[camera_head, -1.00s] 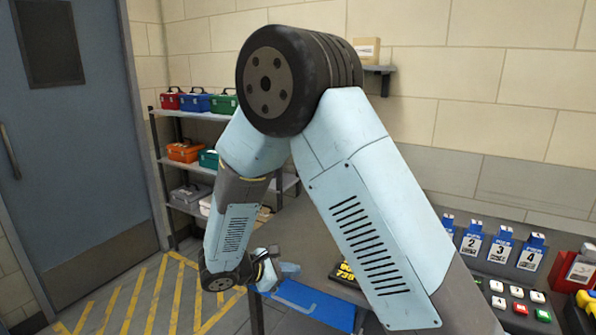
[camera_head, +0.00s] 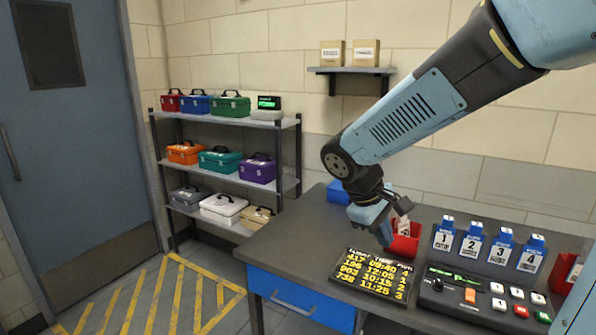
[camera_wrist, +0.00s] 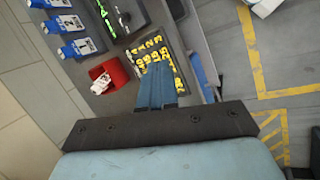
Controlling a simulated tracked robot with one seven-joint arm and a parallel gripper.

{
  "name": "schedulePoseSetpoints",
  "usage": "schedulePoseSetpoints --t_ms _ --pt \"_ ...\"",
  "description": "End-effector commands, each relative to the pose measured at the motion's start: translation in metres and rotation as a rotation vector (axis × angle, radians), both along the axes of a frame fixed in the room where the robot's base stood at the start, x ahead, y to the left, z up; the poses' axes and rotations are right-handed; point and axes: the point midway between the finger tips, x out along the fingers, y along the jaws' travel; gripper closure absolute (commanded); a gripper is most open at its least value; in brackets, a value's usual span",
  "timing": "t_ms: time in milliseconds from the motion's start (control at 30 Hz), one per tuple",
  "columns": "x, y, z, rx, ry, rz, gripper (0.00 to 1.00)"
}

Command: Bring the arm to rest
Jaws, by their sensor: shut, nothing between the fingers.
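My arm reaches in from the upper right of the head view. My gripper (camera_head: 388,234) points down over the dark grey table (camera_head: 312,218), beside a red holder (camera_head: 404,243) and above the back edge of a black board with yellow numbers (camera_head: 374,274). In the wrist view my gripper's blue fingers (camera_wrist: 157,100) lie together with nothing between them. The red holder with a white card also shows there (camera_wrist: 108,80), to the left of the fingers.
Blue numbered holders (camera_head: 489,244) and a button panel (camera_head: 484,298) stand on the right of the table. A blue box (camera_head: 338,193) sits behind my gripper. A shelf rack (camera_head: 232,120) with several coloured cases stands at the left. The striped floor (camera_head: 165,300) is clear.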

Motion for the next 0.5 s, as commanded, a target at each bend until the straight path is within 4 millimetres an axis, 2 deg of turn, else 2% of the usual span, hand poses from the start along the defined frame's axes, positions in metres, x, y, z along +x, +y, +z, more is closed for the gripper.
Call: schedulePoseSetpoints --t_ms 200,500 --pt "-0.032 -0.026 0.027 0.166 -0.110 -0.169 1.00" --pt "-0.075 -0.047 0.057 0.386 -0.281 -0.378 1.00"
